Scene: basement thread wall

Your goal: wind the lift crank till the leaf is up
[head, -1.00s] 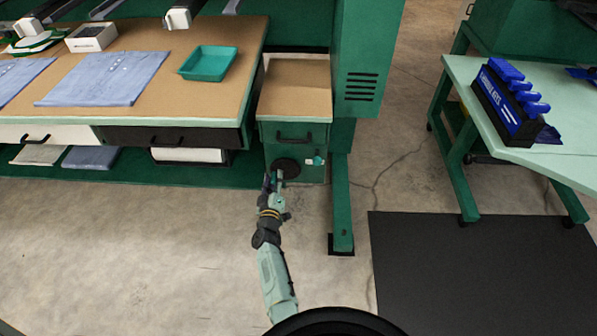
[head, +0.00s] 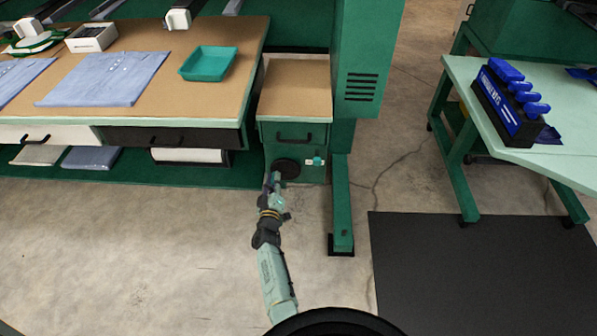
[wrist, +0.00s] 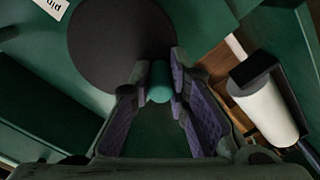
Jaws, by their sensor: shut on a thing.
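The crank is a round black disc (head: 287,168) on the front of a green cabinet, with a teal knob. In the wrist view the disc (wrist: 115,40) fills the upper middle and the knob (wrist: 159,82) sits between my purple-padded fingers. My gripper (head: 274,181) is shut on the knob, at the disc's lower left. A tan top (head: 296,90), which may be the leaf, lies on the cabinet beside the worktable; I cannot tell its exact height against the table.
The tan worktable (head: 190,60) with folded blue cloth (head: 105,78) and a teal tray (head: 208,63) stands left. A green post (head: 342,200) stands close right of the cabinet. A white roll (wrist: 265,108) shows beside my gripper. Floor in front is clear.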

